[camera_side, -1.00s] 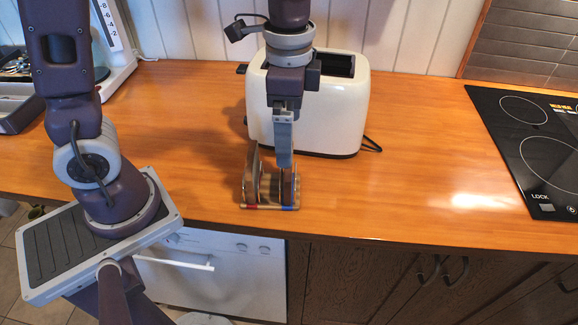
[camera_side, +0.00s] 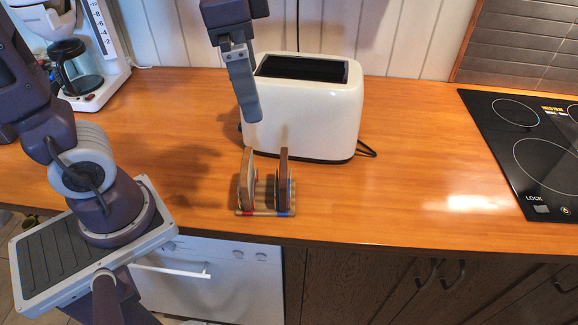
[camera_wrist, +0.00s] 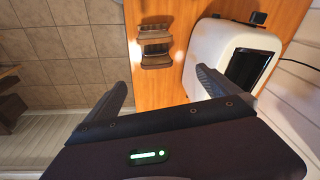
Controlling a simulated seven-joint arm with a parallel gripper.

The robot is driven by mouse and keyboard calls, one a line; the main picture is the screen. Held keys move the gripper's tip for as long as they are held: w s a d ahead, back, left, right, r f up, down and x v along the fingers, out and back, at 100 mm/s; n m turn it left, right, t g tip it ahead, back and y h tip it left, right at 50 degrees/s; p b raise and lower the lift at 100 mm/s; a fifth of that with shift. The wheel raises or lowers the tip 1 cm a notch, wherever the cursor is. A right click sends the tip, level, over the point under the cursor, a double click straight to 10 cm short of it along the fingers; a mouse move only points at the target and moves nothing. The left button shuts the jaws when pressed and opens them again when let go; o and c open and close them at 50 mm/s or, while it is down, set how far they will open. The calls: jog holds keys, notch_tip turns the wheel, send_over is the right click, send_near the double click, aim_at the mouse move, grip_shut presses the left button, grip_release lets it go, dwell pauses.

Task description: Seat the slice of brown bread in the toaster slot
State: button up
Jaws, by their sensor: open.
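A small wooden rack (camera_side: 262,211) stands near the counter's front edge, with a red mark at its left and a blue mark at its right. Two slices stand upright in it: a tan-faced slice (camera_side: 247,180) at left and a darker brown slice (camera_side: 282,182) at right. The white toaster (camera_side: 305,115) stands behind the rack, its dark slot (camera_side: 302,68) open at the top and empty as far as I see. My gripper (camera_side: 252,118) is open and empty, above and behind the rack, left of the toaster. In the wrist view, my gripper (camera_wrist: 165,85) has its fingers wide apart, with the rack (camera_wrist: 154,45) beyond.
A black cooktop (camera_side: 530,150) lies at the right. A coffee maker (camera_side: 75,60) stands at the back left. The toaster's black cord (camera_side: 367,149) shows at its right side. The wooden counter right of the rack is clear.

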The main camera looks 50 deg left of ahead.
aim_at(286, 161)
jog(key=s+a+f+n+t, duration=0.1)
jog(key=s+n+t, duration=0.1)
jog(key=s+n, duration=0.1)
jog(key=s+a+f+n+t, duration=0.1)
jog(key=s+f+n, duration=0.1)
jog(key=s, duration=0.4)
jog(key=shift+a+n+t, duration=0.35)
jog(key=shift+n+t, duration=0.05)
jog(key=shift+n, duration=0.2)
jog(key=w+d+f+m+g, duration=0.2)
jog(key=w+f, duration=0.1)
jog(key=w, duration=0.1)
jog(key=w+d+f+m+g, duration=0.1)
jog(key=w+d+f+m, duration=0.1)
jog(key=w+f+m, duration=0.1)
jog(key=w+d+f+m+g, duration=0.2)
jog(key=w+f, duration=0.3)
jog(key=w, duration=0.1)
jog(key=shift+f+m+g, duration=0.25)
jog(key=shift+m+g, duration=0.05)
jog(key=shift+m, duration=0.1)
jog(key=shift+w+f, duration=0.1)
jog(key=shift+f, duration=0.25)
jog(key=f, duration=0.6)
jog(key=shift+a+f, duration=0.4)
jog(key=c, duration=0.6)
